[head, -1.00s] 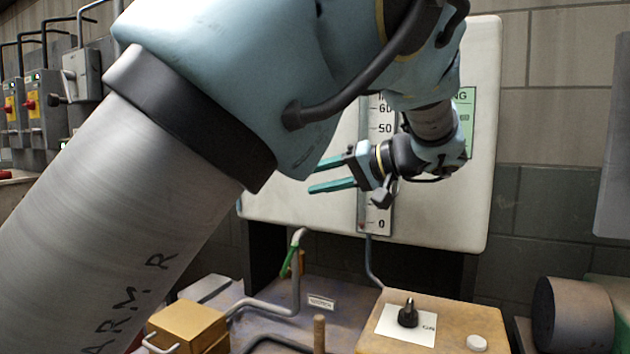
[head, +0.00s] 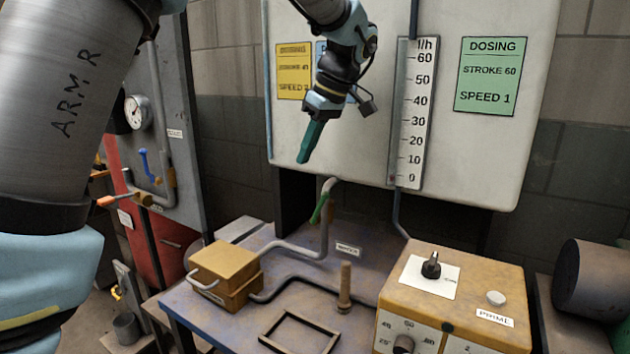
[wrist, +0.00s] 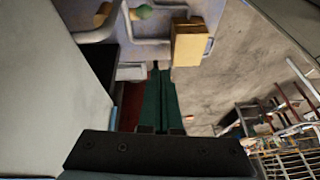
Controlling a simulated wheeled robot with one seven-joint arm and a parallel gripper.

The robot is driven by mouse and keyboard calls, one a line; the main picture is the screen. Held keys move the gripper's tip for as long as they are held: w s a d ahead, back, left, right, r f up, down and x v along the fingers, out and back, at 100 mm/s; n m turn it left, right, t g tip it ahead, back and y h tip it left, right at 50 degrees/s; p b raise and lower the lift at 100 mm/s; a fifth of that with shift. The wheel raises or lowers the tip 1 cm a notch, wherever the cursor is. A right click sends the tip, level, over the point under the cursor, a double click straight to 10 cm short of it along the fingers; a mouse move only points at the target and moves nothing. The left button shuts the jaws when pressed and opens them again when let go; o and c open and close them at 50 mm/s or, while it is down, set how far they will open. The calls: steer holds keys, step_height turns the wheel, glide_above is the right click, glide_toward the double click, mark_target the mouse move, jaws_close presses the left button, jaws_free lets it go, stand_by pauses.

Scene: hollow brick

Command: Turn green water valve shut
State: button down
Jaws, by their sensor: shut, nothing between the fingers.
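The green valve handle (head: 320,207) sits on a grey pipe that rises from the bench and bends over at its top. It slants, tilted from upright. In the wrist view, a green, rounded piece at the top edge (wrist: 145,11) may be this handle. My gripper (head: 304,157) points down in front of the white panel, above and slightly left of the valve, clear of it. Its teal fingers are together and empty, and they also show in the wrist view (wrist: 160,68).
A brass-coloured box (head: 226,266) stands left of the valve on the bench, with a wooden peg (head: 345,288) and black frame (head: 300,335) in front. A yellow dosing pump (head: 450,300) stands right. The white panel (head: 470,150) is behind my gripper.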

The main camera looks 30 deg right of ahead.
step_height(320, 180, up, 3)
steer(key=n+g+h, duration=0.2)
steer(key=n, duration=0.1)
steer(key=p, duration=0.5)
glide_above(318, 210)
steer(key=w+a, duration=0.2)
step_height(318, 210, down, 11)
steer(key=shift+s+d+f, duration=0.4)
steer(key=shift+s+d, duration=0.2)
steer(key=shift+d, duration=0.15)
steer(key=shift+s+f+t, duration=0.1)
steer(key=shift+t, duration=0.2)
steer(key=shift+s+d+b, duration=0.15)
steer(key=shift+b, duration=0.6)
